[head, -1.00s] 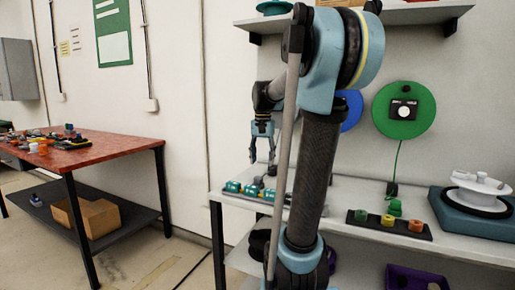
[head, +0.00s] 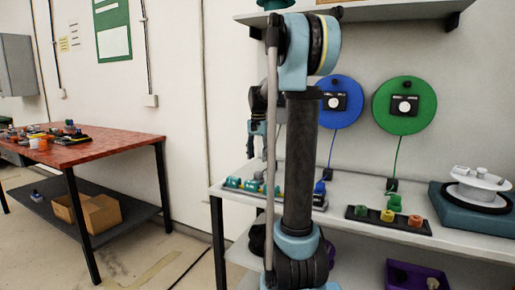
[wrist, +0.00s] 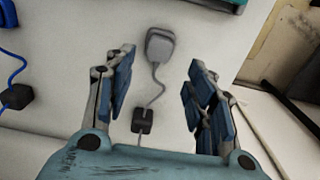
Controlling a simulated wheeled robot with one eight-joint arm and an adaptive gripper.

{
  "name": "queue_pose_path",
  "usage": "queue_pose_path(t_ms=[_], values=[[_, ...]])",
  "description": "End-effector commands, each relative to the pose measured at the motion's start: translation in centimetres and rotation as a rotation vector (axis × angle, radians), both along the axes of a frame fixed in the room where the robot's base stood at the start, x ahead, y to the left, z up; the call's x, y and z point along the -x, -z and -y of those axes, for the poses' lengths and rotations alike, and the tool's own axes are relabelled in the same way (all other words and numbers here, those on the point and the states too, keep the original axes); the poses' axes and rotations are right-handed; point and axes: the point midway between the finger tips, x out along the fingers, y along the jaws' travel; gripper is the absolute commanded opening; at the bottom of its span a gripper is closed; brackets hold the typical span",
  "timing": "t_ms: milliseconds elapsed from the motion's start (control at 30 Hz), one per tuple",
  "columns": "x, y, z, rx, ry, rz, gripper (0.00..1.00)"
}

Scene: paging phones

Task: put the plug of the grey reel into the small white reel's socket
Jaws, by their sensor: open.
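In the wrist view a grey plug (wrist: 160,45) lies on the white surface, with a grey cord running down to a small black block (wrist: 142,120). It is probably the grey reel's plug; the grey reel itself is not seen and may be hidden behind my arm. My gripper (wrist: 160,62) is open and empty, its fingers on either side of the plug and cord in the picture. In the head view my gripper (head: 257,148) hangs above the bench's left end, partly hidden by my arm. A white round device (head: 480,180) at right may be the small white reel; I cannot make out its socket.
A blue reel (head: 340,98) and a green reel (head: 405,105) hang on the wall. A black strip with coloured plugs or sockets (head: 388,220) lies on the white bench (head: 345,188). Blue cord (wrist: 14,72) runs at the wrist view's left. A red table (head: 100,150) stands left.

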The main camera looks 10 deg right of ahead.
Motion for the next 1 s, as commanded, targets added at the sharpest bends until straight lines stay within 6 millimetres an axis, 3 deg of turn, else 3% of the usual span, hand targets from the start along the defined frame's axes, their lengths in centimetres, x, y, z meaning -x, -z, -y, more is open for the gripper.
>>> queue_pose_path(t_ms=[300, 500, 967, 1000], values=[[0.0, 5.1, 0.0, 0.000, 0.000, 0.000, 0.50], [0.0, 7.2, 0.0, 0.000, 0.000, 0.000, 0.50], [0.0, 8.0, 0.0, 0.000, 0.000, 0.000, 0.50], [0.0, 8.0, 0.0, 0.000, 0.000, 0.000, 0.41]])
